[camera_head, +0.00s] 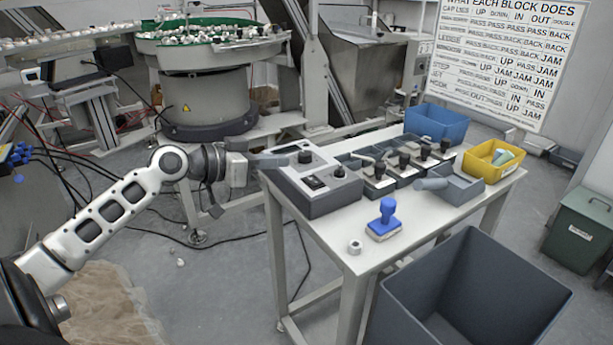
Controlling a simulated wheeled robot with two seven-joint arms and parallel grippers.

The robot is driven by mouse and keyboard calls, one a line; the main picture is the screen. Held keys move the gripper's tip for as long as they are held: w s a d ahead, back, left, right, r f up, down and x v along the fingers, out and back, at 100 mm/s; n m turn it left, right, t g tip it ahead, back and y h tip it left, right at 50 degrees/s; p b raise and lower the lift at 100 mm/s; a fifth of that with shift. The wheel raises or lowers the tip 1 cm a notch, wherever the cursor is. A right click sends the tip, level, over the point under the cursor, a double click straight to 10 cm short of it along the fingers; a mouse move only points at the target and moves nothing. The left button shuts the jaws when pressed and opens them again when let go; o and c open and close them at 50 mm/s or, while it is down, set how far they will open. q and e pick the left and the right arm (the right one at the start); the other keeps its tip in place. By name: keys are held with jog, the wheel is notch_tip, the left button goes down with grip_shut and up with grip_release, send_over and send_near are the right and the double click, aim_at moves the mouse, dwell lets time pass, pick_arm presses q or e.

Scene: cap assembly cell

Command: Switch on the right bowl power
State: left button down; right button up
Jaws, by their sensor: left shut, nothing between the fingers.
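A grey control box (322,200) sits at the left end of the white table. Its sloped top carries a black rocker switch (316,182) at the front, two black knobs, one at the back (305,157) and one to the right (339,171), and a dark panel (287,149) at the back left. Labels are too small to read. My left gripper (280,161) is shut and empty, its fingers pointing right at the box's back left edge. I cannot tell whether it touches the box. A bowl feeder with a green rim (215,30) stands behind. My right gripper is not in view.
On the table (410,225) are grey trays with black-handled blocks, a grey scoop-like tray (462,190), a blue stamp (384,220), a white cap (354,247), a blue bin (437,122) and a yellow bin (488,160). A large grey bin (470,285) stands in front.

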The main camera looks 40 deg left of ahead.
pick_arm(q)
jog(key=p, duration=0.1)
send_over(307, 189)
jog(key=shift+w+a+f, duration=0.2)
jog(key=shift+a+f, duration=0.1)
jog(key=shift+f, duration=0.4)
notch_tip(307, 189, down, 3)
jog(key=shift+s+d+r, duration=0.1)
jog(key=shift+s+d, duration=0.05)
jog(key=shift+d+f, duration=0.1)
jog(key=shift+f, duration=0.7)
